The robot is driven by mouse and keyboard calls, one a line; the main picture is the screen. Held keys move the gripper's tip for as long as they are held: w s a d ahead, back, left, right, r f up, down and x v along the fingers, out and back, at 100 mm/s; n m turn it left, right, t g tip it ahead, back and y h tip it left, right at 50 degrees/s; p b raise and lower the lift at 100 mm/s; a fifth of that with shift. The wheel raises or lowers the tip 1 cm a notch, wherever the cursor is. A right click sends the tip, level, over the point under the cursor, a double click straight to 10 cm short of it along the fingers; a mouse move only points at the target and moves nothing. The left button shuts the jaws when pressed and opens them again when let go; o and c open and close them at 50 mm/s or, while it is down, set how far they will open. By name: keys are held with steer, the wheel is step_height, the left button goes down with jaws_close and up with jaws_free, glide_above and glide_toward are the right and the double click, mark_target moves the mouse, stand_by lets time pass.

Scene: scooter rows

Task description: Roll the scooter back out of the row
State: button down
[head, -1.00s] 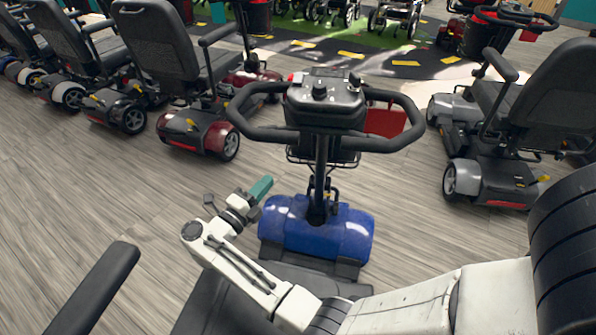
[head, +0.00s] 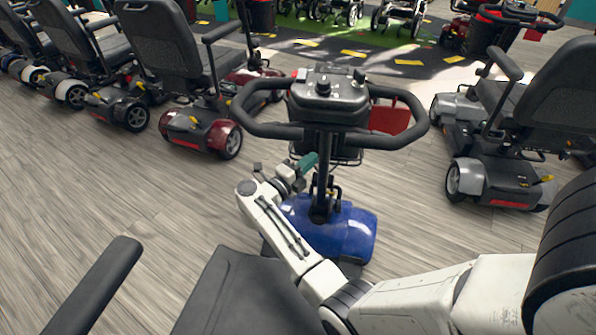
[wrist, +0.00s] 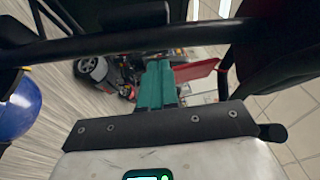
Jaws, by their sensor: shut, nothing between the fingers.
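The scooter in front of me has a blue front body (head: 345,232), a black tiller (head: 322,170) and looped black handlebars (head: 270,130) around a control panel (head: 328,95). Its dark seat (head: 235,295) and an armrest (head: 100,290) show low in the head view. My gripper (head: 308,162), with green fingers, is just left of the tiller, below the left handlebar loop, and looks empty. The blue body (wrist: 18,108) shows at the left edge there.
A red scooter (head: 200,130) and several others stand in a row at the left. A grey scooter (head: 490,165) stands at the right. Wheelchairs (head: 398,15) are at the back. The wood floor (head: 120,215) at the left is clear.

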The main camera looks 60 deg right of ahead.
steer(key=shift+s+d+r, duration=0.1)
steer(key=shift+s+d, duration=0.05)
steer(key=shift+d, duration=0.4)
